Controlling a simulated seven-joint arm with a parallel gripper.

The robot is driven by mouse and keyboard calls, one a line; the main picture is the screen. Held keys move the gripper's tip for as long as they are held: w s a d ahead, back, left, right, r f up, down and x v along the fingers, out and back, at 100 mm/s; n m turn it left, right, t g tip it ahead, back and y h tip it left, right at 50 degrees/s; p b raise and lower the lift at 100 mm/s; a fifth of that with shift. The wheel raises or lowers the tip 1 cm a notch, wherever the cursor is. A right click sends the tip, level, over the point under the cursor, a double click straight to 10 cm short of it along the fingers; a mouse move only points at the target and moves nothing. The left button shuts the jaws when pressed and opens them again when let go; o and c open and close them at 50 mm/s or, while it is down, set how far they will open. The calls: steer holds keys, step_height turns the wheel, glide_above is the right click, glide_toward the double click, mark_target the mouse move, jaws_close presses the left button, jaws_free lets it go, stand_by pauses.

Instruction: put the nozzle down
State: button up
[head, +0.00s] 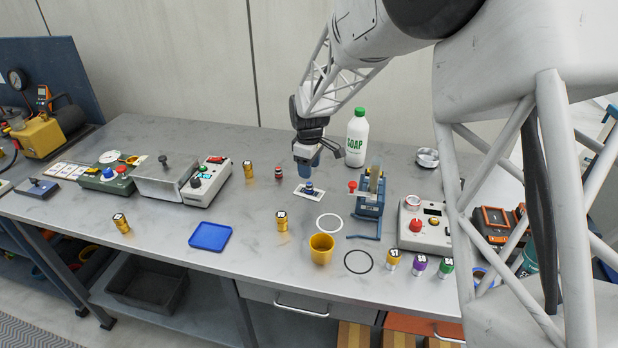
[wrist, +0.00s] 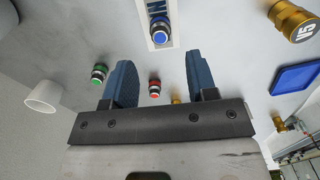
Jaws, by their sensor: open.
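A small blue-topped nozzle (head: 309,186) stands upright on a white-edged dark card (head: 301,192) on the grey bench. It also shows in the wrist view (wrist: 159,34), on the lettered card beyond my fingertips. My gripper (head: 307,160) is above and close to it, pointing down, with blue fingers. In the wrist view, the fingers (wrist: 158,72) are apart with nothing held between them. A red-topped nozzle (head: 278,173) stands left of the card; in the wrist view it appears between the fingers, beyond them. A green-topped one (wrist: 98,74) shows only in the wrist view.
Gold cylinders (head: 281,220) stand around the card. A blue holder (head: 370,193) and soap bottle (head: 357,137) are on the right.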

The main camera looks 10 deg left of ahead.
mark_target(311, 184)
steer(key=shift+r, duration=2.4)
steer(key=shift+d, duration=0.1)
steer(key=s+d+r+m, duration=0.2)
steer(key=s+d+r, duration=0.25)
steer(key=d, duration=0.35)
steer(key=s+d+r+m+t, duration=0.1)
steer(key=s+d+r+m, duration=0.25)
steer(key=s+d, duration=0.3)
steer(key=s+d+r+m, duration=0.2)
steer(key=s+d+r, duration=0.3)
steer(key=d, duration=0.3)
steer(key=s+d+m, duration=0.4)
steer(key=s+d, duration=0.3)
steer(key=s, duration=0.5)
steer(key=s+d+m+t, duration=0.1)
steer(key=s+d+m, duration=0.3)
steer(key=s, duration=0.9)
steer(key=shift+s+d+f+t, duration=0.3)
steer(key=shift+d+f, duration=0.1)
steer(key=shift+d, duration=1.25)
